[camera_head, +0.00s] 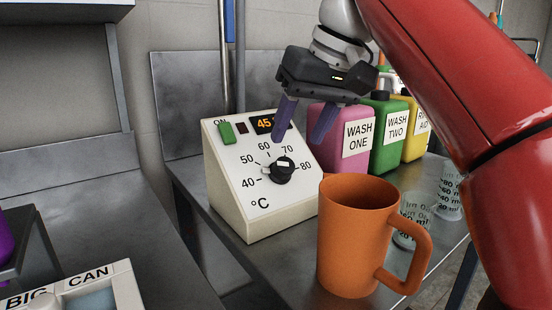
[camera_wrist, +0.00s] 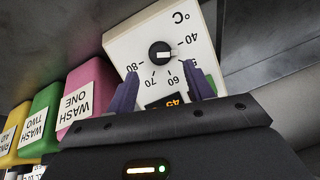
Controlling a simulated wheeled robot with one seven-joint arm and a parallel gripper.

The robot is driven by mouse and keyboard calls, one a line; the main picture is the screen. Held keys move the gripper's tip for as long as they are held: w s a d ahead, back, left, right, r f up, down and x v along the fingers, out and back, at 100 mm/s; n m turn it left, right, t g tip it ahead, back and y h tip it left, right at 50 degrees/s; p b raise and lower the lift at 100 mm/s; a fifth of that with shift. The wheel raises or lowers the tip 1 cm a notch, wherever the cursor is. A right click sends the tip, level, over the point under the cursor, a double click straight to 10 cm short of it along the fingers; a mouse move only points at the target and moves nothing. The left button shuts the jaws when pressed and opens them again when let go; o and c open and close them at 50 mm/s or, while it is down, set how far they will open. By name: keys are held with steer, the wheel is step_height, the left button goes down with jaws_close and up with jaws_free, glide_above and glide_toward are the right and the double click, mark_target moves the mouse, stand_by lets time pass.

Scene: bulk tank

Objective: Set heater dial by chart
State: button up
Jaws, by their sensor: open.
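The heater box (camera_head: 235,190) is white with a sloped face and stands on the metal bench. Its black dial (camera_head: 281,170) has a white mark and sits amid a °C scale labelled 40 to 80. The exact setting is too small to read. An orange display (camera_head: 264,123) at the top reads 45, beside a green switch (camera_head: 227,132). My gripper (camera_head: 298,139) is open and empty, its purple fingers above the dial and apart from it. In the wrist view, the dial (camera_wrist: 161,53) shows between and beyond the fingertips (camera_wrist: 160,70), upside down.
An orange mug (camera_head: 350,235) stands close in front of the box at right. Pink (camera_head: 330,115), green (camera_head: 388,155) and yellow (camera_head: 413,147) bottles stand behind. Clear measuring cups (camera_head: 415,215) are right of the mug. A box marked BIG CAN (camera_head: 120,285) is at lower left.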

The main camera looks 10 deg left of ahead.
mark_target(286, 164)
steer(key=b+x, duration=0.2)
steer(key=x, duration=0.4)
steer(key=shift+f, duration=0.25)
steer(key=c, duration=1)
